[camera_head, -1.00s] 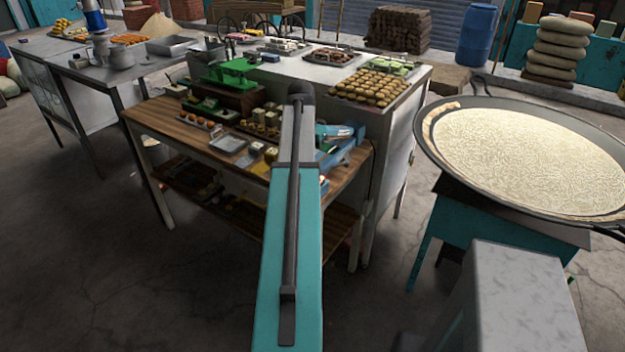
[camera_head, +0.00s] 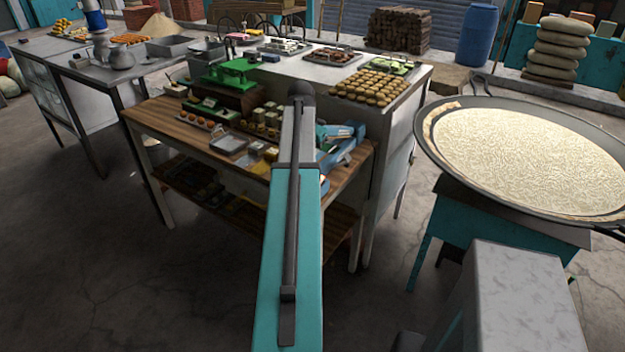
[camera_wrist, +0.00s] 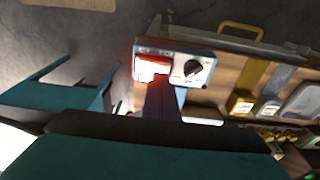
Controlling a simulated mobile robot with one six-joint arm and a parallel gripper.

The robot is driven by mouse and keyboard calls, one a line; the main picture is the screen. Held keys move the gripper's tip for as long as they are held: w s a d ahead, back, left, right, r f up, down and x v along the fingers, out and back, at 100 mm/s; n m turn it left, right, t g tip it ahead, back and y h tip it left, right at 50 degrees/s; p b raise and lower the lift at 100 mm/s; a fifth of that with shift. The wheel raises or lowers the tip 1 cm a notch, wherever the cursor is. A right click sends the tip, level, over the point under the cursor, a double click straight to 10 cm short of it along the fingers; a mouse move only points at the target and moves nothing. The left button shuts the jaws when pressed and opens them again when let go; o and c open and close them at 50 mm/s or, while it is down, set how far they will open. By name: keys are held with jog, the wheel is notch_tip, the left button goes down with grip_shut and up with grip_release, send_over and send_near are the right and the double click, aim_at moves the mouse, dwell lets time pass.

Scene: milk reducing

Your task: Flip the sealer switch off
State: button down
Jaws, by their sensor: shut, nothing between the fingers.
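The sealer (camera_head: 343,150) is a blue machine at the right end of the wooden table, partly hidden behind my arm in the head view. In the wrist view, the sealer's front panel (camera_wrist: 206,58) shows a red switch (camera_wrist: 152,64), brightly lit, beside a black knob (camera_wrist: 193,68). My gripper (camera_wrist: 164,84) is shut and empty, with its tips at the lower edge of the red switch. The fingertips overlap the switch in the picture; I cannot tell whether they touch it. The gripper is hidden behind my arm in the head view.
The wooden table (camera_head: 185,137) also holds trays of sweets and a green scale (camera_head: 232,71). A metal counter (camera_head: 400,108) with trays stands behind it. A wide pan (camera_head: 530,160) on a teal stand is at the right. The floor left of the table is open.

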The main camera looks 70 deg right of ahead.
jog(key=shift+f+b, duration=0.35)
jog(key=shift+f, duration=0.7)
dwell(1.0)
notch_tip(320, 180, up, 7)
jog(key=p, duration=0.4)
jog(key=shift+p, duration=0.3)
dwell(0.6)
dwell(0.4)
